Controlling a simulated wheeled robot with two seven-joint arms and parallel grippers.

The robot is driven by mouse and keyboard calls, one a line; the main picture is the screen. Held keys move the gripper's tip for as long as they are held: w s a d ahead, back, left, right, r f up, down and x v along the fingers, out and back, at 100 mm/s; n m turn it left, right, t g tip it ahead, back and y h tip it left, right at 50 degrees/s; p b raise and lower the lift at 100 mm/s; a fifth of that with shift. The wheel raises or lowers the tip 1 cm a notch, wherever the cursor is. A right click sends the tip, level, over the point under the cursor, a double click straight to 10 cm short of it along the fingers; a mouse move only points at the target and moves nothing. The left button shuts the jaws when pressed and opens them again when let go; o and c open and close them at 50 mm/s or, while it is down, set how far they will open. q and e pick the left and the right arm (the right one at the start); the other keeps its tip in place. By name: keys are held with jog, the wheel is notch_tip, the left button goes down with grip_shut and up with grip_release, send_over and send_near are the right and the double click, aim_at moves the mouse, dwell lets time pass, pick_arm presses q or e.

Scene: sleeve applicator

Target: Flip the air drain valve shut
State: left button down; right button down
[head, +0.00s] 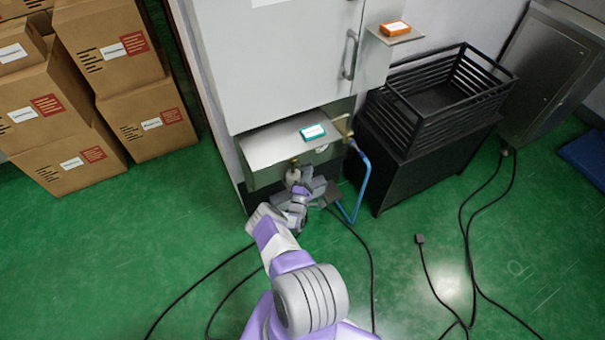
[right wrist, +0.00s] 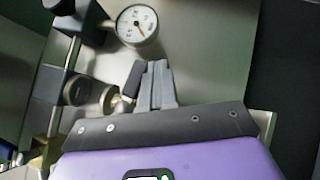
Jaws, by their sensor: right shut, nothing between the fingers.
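The drain valve's likely handle is a dark grey lever (right wrist: 133,78) on a small metal fitting (right wrist: 122,106) in the right wrist view. It stands tilted just left of my right gripper (right wrist: 158,72). The gripper's fingers are shut together and empty; I cannot tell whether they touch the lever. In the head view my right gripper (head: 309,184) is low beneath the machine's shelf, and the valve cannot be made out there. A white round gauge (right wrist: 137,25) is above the lever in the wrist view. My left gripper is out of view.
The grey machine cabinet (head: 280,60) has a metal shelf (head: 272,148) directly above my gripper. A blue hose (head: 364,185) hangs to the right. A black crate (head: 440,95) stands on a dark stand (head: 425,165). Boxes (head: 110,50) are stacked left. Cables cross the green floor.

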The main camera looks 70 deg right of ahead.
jog(key=shift+w+r, duration=0.1)
dwell(0.6)
dwell(0.3)
jog(key=p+v, duration=0.1)
jog(key=v, duration=0.6)
jog(key=shift+a+f, duration=0.2)
jog(key=shift+a, duration=0.05)
dwell(0.4)
